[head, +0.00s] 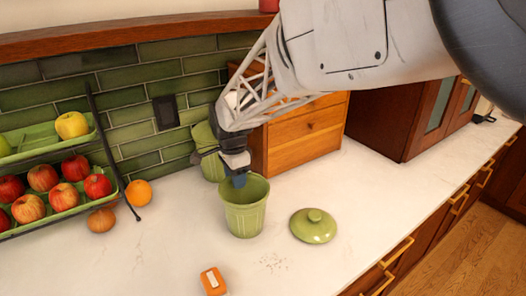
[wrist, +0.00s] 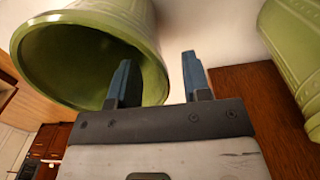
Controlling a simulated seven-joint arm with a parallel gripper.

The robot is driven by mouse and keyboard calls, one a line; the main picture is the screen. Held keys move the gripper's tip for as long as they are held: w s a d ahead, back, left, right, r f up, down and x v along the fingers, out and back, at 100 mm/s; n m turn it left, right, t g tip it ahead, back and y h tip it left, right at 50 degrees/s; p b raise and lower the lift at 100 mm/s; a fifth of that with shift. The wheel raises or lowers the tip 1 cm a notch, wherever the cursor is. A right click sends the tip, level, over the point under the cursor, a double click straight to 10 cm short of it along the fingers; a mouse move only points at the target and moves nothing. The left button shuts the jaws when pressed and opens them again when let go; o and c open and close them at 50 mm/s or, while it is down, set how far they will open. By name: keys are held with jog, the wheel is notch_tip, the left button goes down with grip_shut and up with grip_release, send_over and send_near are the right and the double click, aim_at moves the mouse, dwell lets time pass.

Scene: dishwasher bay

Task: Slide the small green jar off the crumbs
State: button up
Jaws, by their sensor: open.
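A green ribbed jar (head: 246,212) stands upright and open on the pale counter; its open mouth also shows in the wrist view (wrist: 85,50). Its knobbed green lid (head: 313,227) lies to its right. Light crumbs (head: 273,262) are scattered in front of the jar; whether any lie under it is hidden. My gripper (head: 240,181) is open at the jar's back rim. In the wrist view, my gripper (wrist: 158,73) has its left finger overlapping the jar's mouth and its right finger outside it. I cannot tell whether either touches.
Another green jar (head: 206,142) stands behind, partly hidden by my gripper, close to a wooden drawer box (head: 305,127). An orange-and-white object (head: 213,282) lies in front. A fruit rack (head: 84,190), an orange (head: 138,192) and an onion (head: 101,220) are left. Counter is clear right of the lid.

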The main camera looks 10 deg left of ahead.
jog(key=shift+r, duration=0.1)
jog(key=shift+r, duration=3.8)
jog(key=s+d+r+n, duration=0.1)
jog(key=s+d+r, duration=0.15)
jog(key=d, duration=0.55)
jog(key=s+d+r+n+t, duration=0.1)
jog(key=s+d+n, duration=0.15)
jog(key=d, duration=0.55)
jog(key=s+d+r+n, duration=0.1)
jog(key=s+d, duration=0.3)
jog(key=d, duration=0.3)
jog(key=s+d+f+n+t, duration=0.1)
jog(key=s+d+f+n, duration=0.1)
jog(key=s+d, duration=0.6)
jog(key=s+d+f+n, duration=0.2)
jog(key=s+d+n, duration=0.1)
jog(key=s+d, duration=0.5)
jog(key=shift+s+d+t, duration=0.15)
jog(key=shift+s+t, duration=0.25)
jog(key=shift+s, duration=0.35)
